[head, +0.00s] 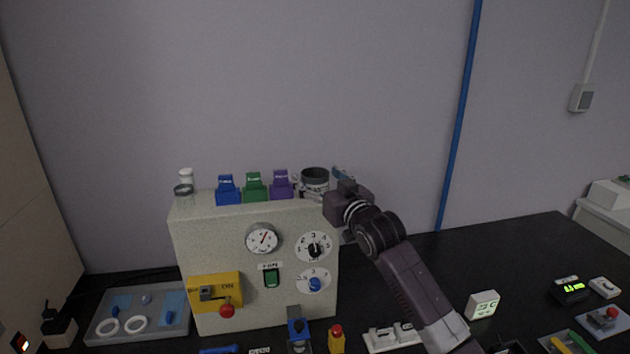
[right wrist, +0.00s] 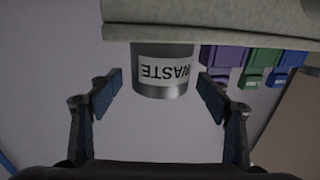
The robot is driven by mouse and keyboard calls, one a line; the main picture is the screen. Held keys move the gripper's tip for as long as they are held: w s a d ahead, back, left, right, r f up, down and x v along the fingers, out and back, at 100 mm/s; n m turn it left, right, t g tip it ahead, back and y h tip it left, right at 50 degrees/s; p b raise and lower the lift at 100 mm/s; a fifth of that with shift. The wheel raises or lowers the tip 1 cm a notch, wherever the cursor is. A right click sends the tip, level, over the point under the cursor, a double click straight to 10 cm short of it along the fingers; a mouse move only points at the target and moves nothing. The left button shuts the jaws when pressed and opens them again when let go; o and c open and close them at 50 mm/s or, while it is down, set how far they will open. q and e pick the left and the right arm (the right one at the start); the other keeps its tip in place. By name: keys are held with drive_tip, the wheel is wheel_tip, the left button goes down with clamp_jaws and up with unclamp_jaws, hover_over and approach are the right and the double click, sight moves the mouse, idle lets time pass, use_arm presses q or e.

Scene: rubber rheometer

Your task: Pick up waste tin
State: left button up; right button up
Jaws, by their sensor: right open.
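The waste tin (head: 315,176) is a grey metal cylinder with an open top and a white label. It stands on top of the grey machine (head: 215,240), near its right end. In the right wrist view the picture is upside down, and the tin (right wrist: 163,82) shows its "WASTE" label. My right gripper (right wrist: 159,92) is open, with one finger on each side of the tin and a visible gap to both. In the head view the gripper is at the tin's right, partly hidden by its own wrist. My left gripper is in neither view.
Blue (head: 228,190), green (head: 255,187) and purple (head: 281,185) clip-like holders stand left of the tin on the machine. A glass jar (head: 184,192) and a white bottle (head: 186,176) are at its left end. A grey tray (head: 100,333) lies on the black table.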

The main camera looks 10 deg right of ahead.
drive_tip(key=shift+w+a+r, duration=0.1)
drive_tip(key=shift+w+a, duration=0.05)
drive_tip(key=shift+w, duration=0.4)
drive_tip(key=shift+w+a, duration=0.1)
drive_tip(key=shift+w, duration=0.35)
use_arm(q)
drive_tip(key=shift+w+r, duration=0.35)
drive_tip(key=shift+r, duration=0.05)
use_arm(e)
drive_tip(key=c, duration=0.5)
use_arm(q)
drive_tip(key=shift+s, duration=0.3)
use_arm(e)
drive_tip(key=c, duration=0.8)
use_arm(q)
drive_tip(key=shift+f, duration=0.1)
use_arm(e)
drive_tip(key=shift+r, duration=0.7)
use_arm(q)
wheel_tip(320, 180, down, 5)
drive_tip(key=b, duration=0.4)
use_arm(e)
wheel_tip(320, 180, up, 18)
drive_tip(key=shift+r, duration=0.25)
